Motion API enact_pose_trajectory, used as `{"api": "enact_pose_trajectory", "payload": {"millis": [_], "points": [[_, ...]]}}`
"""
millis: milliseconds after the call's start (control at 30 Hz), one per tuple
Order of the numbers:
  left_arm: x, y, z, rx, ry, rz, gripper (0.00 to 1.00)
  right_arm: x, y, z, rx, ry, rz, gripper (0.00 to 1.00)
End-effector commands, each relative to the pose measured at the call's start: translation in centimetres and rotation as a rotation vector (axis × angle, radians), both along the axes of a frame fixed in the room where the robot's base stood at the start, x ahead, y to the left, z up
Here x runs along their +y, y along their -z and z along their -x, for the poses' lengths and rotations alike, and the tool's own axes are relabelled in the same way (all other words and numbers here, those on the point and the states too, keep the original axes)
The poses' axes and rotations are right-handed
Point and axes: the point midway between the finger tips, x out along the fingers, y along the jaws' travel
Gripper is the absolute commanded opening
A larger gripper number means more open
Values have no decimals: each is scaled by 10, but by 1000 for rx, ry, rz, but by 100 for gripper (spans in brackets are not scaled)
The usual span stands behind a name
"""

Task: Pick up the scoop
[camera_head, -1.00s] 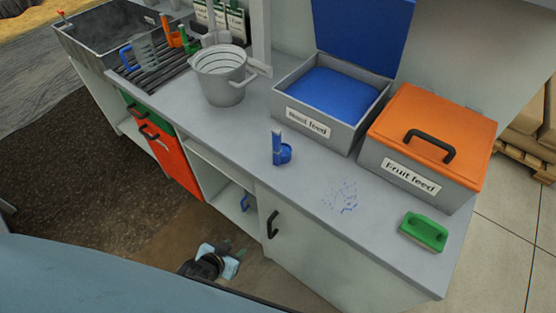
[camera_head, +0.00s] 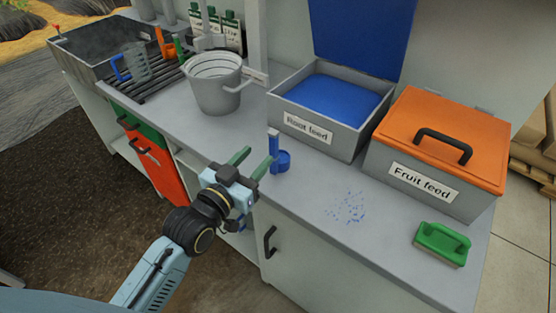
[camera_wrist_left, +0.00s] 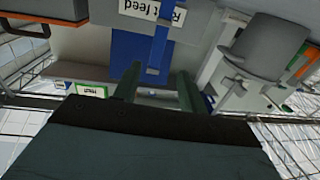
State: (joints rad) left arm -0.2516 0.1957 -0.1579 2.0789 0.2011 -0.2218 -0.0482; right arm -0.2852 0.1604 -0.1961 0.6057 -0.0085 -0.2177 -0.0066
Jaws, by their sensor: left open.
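The blue scoop (camera_head: 280,160) stands on the grey counter with its handle upright, in front of the open Root feed box (camera_head: 304,133). My left gripper (camera_head: 250,161) is open just left of the scoop's handle, its green fingers pointing toward it. In the left wrist view, the scoop's blue handle (camera_wrist_left: 159,50) shows ahead of and between the open fingers (camera_wrist_left: 155,88), with a gap. I cannot tell whether any finger touches it. My right gripper is in neither view.
A grey bucket (camera_head: 214,92) stands left of the scoop. The closed orange-lidded Fruit feed box (camera_head: 421,190) is to the right. Blue granules (camera_head: 347,208) and a green brush (camera_head: 441,245) lie on the counter (camera_head: 315,190). The counter's front edge is below the scoop.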

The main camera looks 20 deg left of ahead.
Motion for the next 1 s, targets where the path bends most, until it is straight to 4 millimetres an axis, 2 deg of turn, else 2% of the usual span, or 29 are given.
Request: {"api": "enact_pose_trajectory", "payload": {"millis": [33, 200, 433, 533, 700, 800, 1000], "points": [[-3, 0, -11, -3, 0, 2, 42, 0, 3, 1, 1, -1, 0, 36], [-10, 1, -36, -1, 1, 0, 42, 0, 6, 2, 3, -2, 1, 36], [-15, 1, -51, 0, 0, 1, 42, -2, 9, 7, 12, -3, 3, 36], [-21, 2, -64, -1, 0, 1, 42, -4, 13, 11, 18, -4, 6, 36], [-28, 3, -86, 0, 1, -1, 42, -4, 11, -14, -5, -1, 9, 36], [-30, 2, -93, 1, 1, -1, 42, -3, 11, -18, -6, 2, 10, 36], [-31, 2, -94, 2, 2, -1, 42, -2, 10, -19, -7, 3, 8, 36]]}}
